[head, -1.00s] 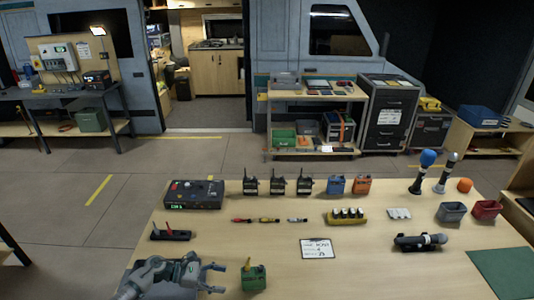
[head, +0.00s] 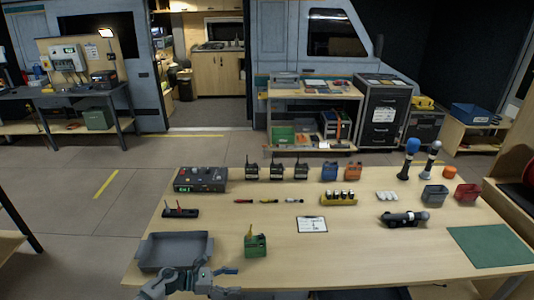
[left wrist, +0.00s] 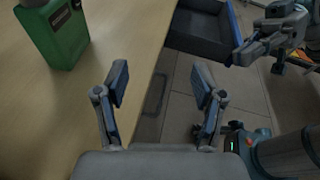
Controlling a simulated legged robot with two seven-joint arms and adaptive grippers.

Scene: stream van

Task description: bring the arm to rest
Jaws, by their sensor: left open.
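My left gripper (head: 236,281) is at the bottom of the head view, by the table's near edge, below the grey tray and left of centre. Its two fingers stand apart in the left wrist view (left wrist: 161,85), with nothing between them. A green container (head: 255,245) with a coloured top stands on the table just beyond the gripper; it also shows at the upper left of the left wrist view (left wrist: 58,32).
The wooden table (head: 350,255) holds a grey tray (head: 176,265), a control box (head: 200,179), radios, a clipboard (head: 312,224) and a green mat (head: 490,246). In the left wrist view, a dark blue-edged container (left wrist: 205,30) lies beyond the table edge, with open floor below.

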